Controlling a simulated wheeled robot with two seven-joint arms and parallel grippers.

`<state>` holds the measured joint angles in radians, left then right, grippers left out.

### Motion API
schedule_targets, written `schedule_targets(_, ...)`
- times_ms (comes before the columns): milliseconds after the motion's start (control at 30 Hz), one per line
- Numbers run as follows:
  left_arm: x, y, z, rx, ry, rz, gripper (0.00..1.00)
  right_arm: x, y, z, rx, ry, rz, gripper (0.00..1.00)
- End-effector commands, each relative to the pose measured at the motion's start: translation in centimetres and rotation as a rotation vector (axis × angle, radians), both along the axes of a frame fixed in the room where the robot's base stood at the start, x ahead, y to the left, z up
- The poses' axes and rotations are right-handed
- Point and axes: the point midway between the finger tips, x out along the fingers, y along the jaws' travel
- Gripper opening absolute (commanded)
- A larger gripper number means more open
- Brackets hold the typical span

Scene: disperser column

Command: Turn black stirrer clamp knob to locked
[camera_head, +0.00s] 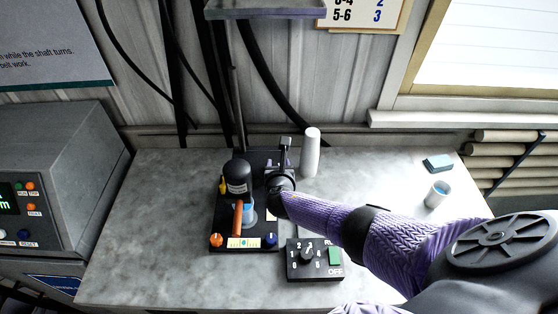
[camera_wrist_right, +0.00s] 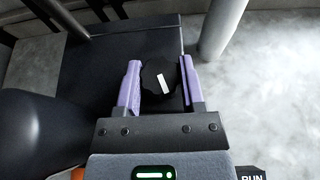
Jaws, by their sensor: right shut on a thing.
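The black stirrer clamp knob (camera_wrist_right: 158,88) has a lobed rim and a white pointer bar, slightly tilted from upright in the right wrist view. My right gripper (camera_wrist_right: 160,64) has its two purple fingers on either side of the knob and is shut on it. In the head view my right gripper (camera_head: 280,178) is at the stirrer stand, and the knob is hidden there. The stand has a black base (camera_head: 230,225) and a rounded black motor head (camera_head: 237,174). No lock marking is readable. My left gripper is not in view.
A white cylinder (camera_head: 311,152) stands just right of the stand. A control box (camera_head: 300,268) with a dial and green switch sits in front, below my right arm. A grey instrument (camera_head: 60,170) stands at left.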

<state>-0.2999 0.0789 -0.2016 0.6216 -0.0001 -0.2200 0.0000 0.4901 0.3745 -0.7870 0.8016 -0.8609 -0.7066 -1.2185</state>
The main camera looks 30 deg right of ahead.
Motion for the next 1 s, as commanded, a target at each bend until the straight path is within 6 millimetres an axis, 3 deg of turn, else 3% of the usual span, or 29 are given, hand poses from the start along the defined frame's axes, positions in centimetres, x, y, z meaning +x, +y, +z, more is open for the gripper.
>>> schedule_targets(400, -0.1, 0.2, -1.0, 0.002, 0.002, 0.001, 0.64, 0.1, 0.1, -0.1, 0.0, -0.001, -0.228, 0.0)
schedule_targets(1000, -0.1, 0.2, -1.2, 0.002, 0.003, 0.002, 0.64, 0.1, 0.0, 0.1, -0.001, -0.003, -0.282, 0.0)
